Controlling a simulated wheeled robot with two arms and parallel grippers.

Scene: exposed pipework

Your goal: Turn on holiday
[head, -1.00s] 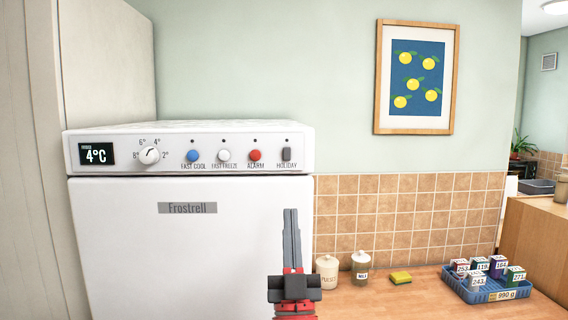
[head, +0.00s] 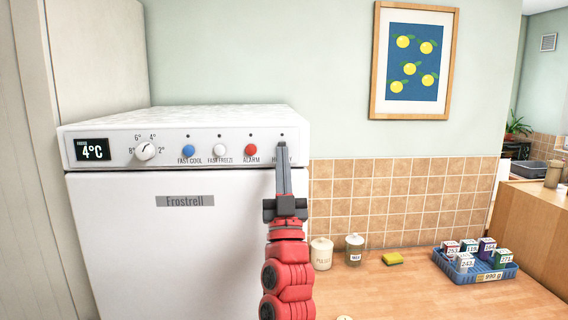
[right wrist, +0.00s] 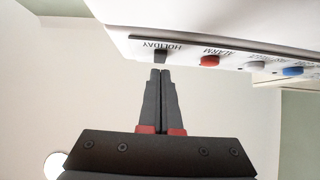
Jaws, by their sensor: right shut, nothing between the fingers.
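The white Frostrell fridge (head: 190,215) has a control panel along its top front. The small lamp (head: 282,134) above HOLIDAY looks dark. My left gripper is not in view.
The red ALARM button (head: 251,149) is just left of HOLIDAY, then the white FAST FREEZE button (head: 220,150), blue FAST COOL button (head: 188,150) and temperature dial (head: 145,151).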

